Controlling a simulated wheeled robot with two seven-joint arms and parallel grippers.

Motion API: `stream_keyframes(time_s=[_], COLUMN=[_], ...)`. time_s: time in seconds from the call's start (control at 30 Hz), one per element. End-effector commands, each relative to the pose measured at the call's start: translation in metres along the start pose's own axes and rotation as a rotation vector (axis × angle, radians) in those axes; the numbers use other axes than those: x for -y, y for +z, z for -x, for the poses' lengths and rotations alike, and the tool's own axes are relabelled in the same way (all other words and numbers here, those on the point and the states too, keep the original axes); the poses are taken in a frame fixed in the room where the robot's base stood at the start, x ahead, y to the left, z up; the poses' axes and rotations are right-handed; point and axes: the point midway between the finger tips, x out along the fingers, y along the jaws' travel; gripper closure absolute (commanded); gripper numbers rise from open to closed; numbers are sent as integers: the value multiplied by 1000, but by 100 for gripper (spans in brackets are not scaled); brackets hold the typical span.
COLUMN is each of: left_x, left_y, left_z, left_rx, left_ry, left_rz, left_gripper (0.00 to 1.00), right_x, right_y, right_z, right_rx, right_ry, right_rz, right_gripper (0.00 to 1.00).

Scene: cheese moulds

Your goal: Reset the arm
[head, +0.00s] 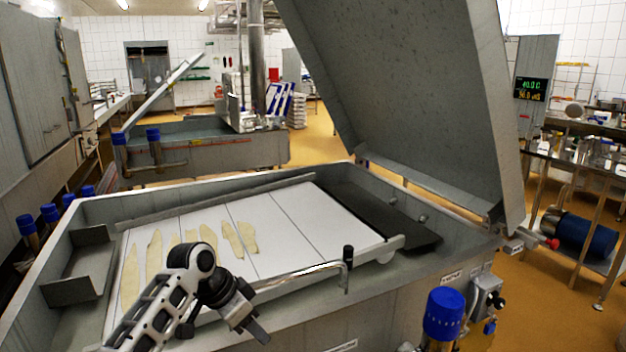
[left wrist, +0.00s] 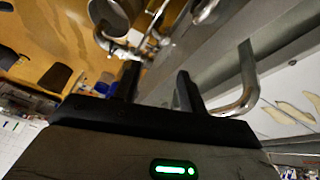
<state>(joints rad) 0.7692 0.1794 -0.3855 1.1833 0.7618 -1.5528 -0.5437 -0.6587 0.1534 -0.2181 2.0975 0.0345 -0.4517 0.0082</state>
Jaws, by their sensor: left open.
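My left arm reaches in from the bottom of the head view, over the near edge of an open metal vat. My left gripper (head: 256,330) points down and to the right there, and its jaws look small in that view. In the left wrist view the two dark fingers of my left gripper (left wrist: 158,84) stand apart with nothing between them. A bent metal rod handle (left wrist: 247,80) shows just right of the fingers, and I cannot tell whether they touch. In the head view the rod (head: 300,274) ends in a black knob. My right gripper is in neither view.
The vat (head: 75,215) holds white panels (head: 290,215) with several pale strips (head: 247,237) on them. Its big grey lid (head: 420,90) stands raised at the right. A blue-capped post (head: 444,314) stands at the front right.

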Motion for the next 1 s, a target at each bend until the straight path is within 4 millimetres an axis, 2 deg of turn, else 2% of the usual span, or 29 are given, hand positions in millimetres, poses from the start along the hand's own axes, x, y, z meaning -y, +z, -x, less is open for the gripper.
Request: stream_keyframes(time_s=[0.03, 0.2, 0.3, 0.4, 0.53, 0.7, 0.87, 1.0], left_x=[-7, -36, -60, -86, -122, -160, -178, -182], left_y=[15, 69, 104, 138, 178, 213, 227, 229], left_z=[-21, -79, -101, -110, -103, -74, -51, -45], left_rx=[-14, -108, -179, -255, -357, -472, -536, -552], left_ry=[-15, -119, -188, -254, -339, -428, -471, -482], left_rz=[29, 150, 227, 299, 380, 444, 466, 470], left_gripper=[59, 59, 59, 59, 59, 59, 59, 59], right_x=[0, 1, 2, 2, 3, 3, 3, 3], right_y=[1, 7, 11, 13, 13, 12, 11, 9], right_z=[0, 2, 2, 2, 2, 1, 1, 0], right_rx=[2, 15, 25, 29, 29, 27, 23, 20], right_ry=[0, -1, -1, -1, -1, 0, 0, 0], right_rz=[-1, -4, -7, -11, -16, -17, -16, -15], right_gripper=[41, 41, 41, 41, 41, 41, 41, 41])
